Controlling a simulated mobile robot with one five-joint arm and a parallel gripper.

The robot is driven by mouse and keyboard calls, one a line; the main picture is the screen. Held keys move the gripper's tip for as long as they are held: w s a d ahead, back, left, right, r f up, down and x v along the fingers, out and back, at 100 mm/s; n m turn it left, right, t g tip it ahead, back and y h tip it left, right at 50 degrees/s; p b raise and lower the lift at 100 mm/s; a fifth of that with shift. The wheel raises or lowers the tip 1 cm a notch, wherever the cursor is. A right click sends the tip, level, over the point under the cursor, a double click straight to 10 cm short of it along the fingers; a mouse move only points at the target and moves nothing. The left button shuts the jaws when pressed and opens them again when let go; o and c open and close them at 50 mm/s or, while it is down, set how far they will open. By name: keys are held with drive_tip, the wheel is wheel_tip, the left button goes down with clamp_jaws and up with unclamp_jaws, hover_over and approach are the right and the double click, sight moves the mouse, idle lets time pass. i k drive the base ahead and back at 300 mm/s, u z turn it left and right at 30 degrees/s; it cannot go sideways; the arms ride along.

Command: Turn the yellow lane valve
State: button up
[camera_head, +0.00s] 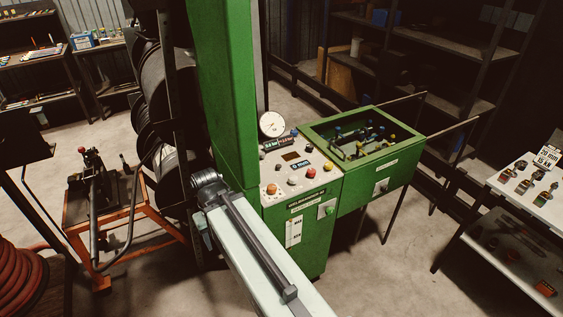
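The green open-topped box (408,150) stands right of the green machine's control panel. Inside it are several small valves with coloured tops, some blue. A small yellow top (391,138) shows near the box's right side; I take it for the yellow lane valve. Its handle angle is too small to tell. A pale arm link (255,250), which looks like mine, reaches from the bottom edge to a grey joint in front of the green machine, left of the panel. My gripper cannot be made out, and nothing is seen touching the valves.
The control panel (299,166) carries buttons, labels and a round white gauge (272,124). A tall green column (226,90) rises behind the arm link. An orange-framed stand (100,225) is at left, and a white-topped table (535,190) at right. Floor between box and table is clear.

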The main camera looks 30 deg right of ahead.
sight(328, 165)
drive_tip(key=u, duration=1.6)
drive_tip(key=k, duration=0.75)
drive_tip(key=z, duration=1.15)
drive_tip(key=i, duration=1)
drive_tip(key=u, duration=0.05)
